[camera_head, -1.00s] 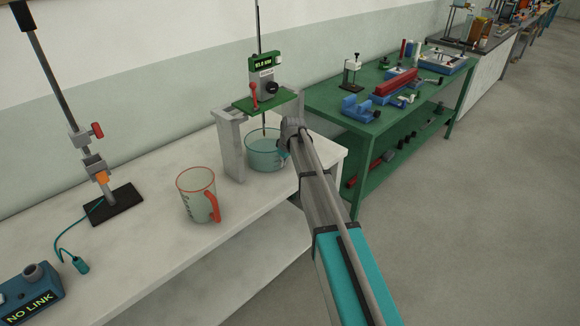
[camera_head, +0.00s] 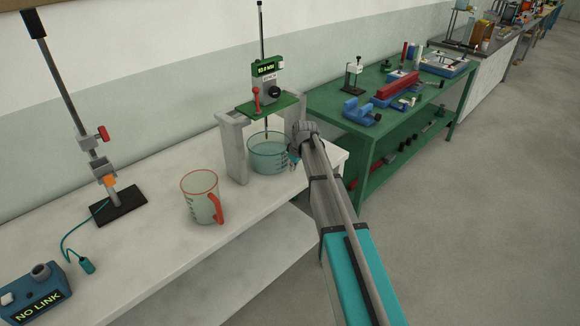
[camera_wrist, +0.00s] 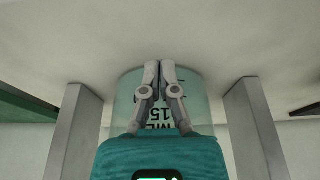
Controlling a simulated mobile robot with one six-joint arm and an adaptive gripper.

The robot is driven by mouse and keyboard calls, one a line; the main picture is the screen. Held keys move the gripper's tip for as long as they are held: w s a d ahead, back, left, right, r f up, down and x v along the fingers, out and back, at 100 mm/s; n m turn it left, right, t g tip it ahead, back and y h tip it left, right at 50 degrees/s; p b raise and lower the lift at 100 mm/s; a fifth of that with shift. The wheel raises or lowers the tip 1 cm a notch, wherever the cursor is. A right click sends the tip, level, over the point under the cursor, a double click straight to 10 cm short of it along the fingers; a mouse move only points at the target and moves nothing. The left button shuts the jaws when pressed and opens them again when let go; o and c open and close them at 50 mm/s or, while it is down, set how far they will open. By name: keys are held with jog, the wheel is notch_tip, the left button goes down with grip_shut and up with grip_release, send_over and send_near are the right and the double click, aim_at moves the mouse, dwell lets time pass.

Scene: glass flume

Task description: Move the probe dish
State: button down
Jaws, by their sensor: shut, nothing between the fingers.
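The probe dish, a clear bluish glass dish (camera_head: 266,158) with dark markings, stands on the white bench under the probe stand (camera_head: 236,150). The stand's thin probe comes down to the dish's mouth; I cannot tell how deep it reaches. My gripper (camera_head: 291,161) is just right of the dish in the head view, with its fingers small and partly hidden by my arm. In the wrist view my gripper (camera_wrist: 160,64) is shut and empty, its fingers in front of the marked dish wall (camera_wrist: 129,97). I cannot tell whether they touch it.
The stand's grey legs (camera_wrist: 75,130) flank the dish. A red-rimmed jug (camera_head: 198,200) stands left of the stand. Further left are a clamp stand (camera_head: 118,205) and a blue NO LINK box (camera_head: 35,295). A green tool bench (camera_head: 330,100) stands beyond.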

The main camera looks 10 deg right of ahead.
jog(key=p+v, duration=0.7)
jog(key=v, duration=0.1)
jog(key=shift+r, duration=0.15)
dwell(0.6)
jog(key=s+d+m+g+h, duration=0.1)
jog(key=s+m, duration=0.6)
jog(key=s, duration=2.3)
jog(key=shift+s+d+f+g+h, duration=0.2)
jog(key=shift+s+f+g+h, duration=0.25)
jog(key=shift+g, duration=0.45)
